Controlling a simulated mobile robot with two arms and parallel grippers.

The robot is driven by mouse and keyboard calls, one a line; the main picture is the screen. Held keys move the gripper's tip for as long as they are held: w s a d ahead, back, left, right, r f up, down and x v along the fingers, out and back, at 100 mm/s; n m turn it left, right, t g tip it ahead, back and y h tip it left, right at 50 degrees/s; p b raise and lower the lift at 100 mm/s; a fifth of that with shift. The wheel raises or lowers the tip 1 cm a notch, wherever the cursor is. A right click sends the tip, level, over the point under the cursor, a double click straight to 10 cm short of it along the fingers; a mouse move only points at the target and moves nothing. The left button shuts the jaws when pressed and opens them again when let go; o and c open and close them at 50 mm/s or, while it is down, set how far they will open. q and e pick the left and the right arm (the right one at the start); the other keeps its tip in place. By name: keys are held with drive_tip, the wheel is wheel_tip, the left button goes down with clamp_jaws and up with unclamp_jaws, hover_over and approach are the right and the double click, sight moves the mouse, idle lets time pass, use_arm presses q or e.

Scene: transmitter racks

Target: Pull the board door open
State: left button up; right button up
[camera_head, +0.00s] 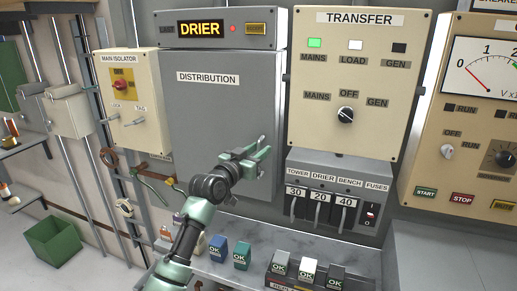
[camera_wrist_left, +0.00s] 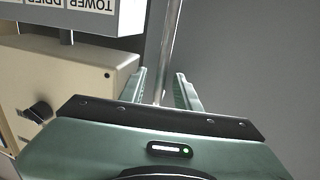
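The board door (camera_head: 215,110) is a large grey panel labelled DISTRIBUTION, and it looks shut in the head view. Its handle is a slim metal bar near the door's right edge, and it shows clearly in the left wrist view (camera_wrist_left: 169,50). My left gripper (camera_head: 260,154) is at this handle. In the left wrist view its two green fingers (camera_wrist_left: 161,88) stand apart, one on each side of the bar, with gaps between. The gripper hides part of the handle in the head view. My right gripper is in neither view.
The fuse unit (camera_head: 335,172) juts out just right of the door, below the TRANSFER panel (camera_head: 358,75). The DRIER box (camera_head: 222,28) sits above the door. The MAIN ISOLATOR box (camera_head: 130,105) is to the left. Several small OK blocks (camera_head: 242,255) stand on the ledge below.

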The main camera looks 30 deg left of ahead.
use_arm(q)
clamp_jaws()
idle(1.4)
